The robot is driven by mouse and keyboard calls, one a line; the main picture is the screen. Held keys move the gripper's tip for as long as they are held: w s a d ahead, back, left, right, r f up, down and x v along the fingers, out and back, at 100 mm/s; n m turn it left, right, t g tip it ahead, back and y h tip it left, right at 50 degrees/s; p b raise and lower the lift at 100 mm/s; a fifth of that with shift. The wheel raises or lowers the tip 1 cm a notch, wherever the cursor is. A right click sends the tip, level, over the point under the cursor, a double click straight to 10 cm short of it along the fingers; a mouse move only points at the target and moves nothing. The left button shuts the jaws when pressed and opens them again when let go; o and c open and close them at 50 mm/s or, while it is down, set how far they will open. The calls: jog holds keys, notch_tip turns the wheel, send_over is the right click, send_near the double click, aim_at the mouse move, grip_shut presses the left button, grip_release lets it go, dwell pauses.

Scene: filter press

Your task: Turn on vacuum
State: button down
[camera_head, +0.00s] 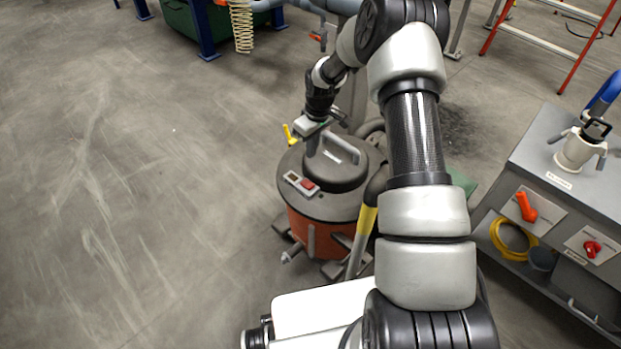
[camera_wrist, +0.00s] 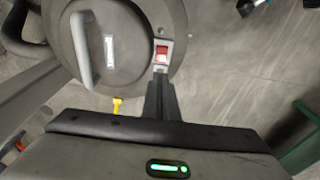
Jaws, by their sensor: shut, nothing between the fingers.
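The vacuum (camera_head: 322,205) stands on the floor, with a dark grey round lid, a grey handle (camera_head: 340,148) and an orange-red body. A small light panel with a red switch (camera_head: 309,184) sits near the lid's edge. In the wrist view the vacuum lid (camera_wrist: 130,65) fills the upper left, with the handle (camera_wrist: 82,50) at left. The red switch (camera_wrist: 161,54) shows just beyond the tips of my gripper (camera_wrist: 160,80). The fingers are shut together and empty, lined up with the switch in that view. I cannot tell whether they touch the panel.
A grey bench (camera_head: 560,185) with an orange handle (camera_head: 526,207), a red knob (camera_head: 592,248) and a white fitting (camera_head: 578,150) stands at right. A red ladder (camera_head: 545,40) is at the back right. The floor at left is clear. A yellow part (camera_head: 290,135) shows beside the vacuum.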

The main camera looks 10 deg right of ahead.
jog(key=shift+f, duration=0.1)
jog(key=b, duration=0.2)
send_over(311, 185)
jog(key=f, duration=1)
jog(key=shift+w+a+f, duration=0.2)
jog(key=shift+w+a, duration=0.15)
jog(key=shift+a, duration=0.05)
jog(key=shift+s+d+f+b, duration=0.15)
jog(key=shift+s+f+b, duration=0.05)
jog(key=shift+f, duration=0.3)
jog(key=shift+s+d+f+b, duration=0.15)
jog(key=shift+s+f, duration=0.05)
jog(key=shift+f, duration=0.3)
jog(key=shift+s+d+f, duration=0.15)
jog(key=shift+f, duration=0.4)
jog(key=shift+s+d+f+t+y+b, duration=0.3)
jog(key=shift+s+f+t+y+b, duration=0.1)
jog(key=shift+s+f+t+y, duration=0.15)
jog(key=shift+w, duration=0.15)
jog(key=shift+w+a, duration=0.1)
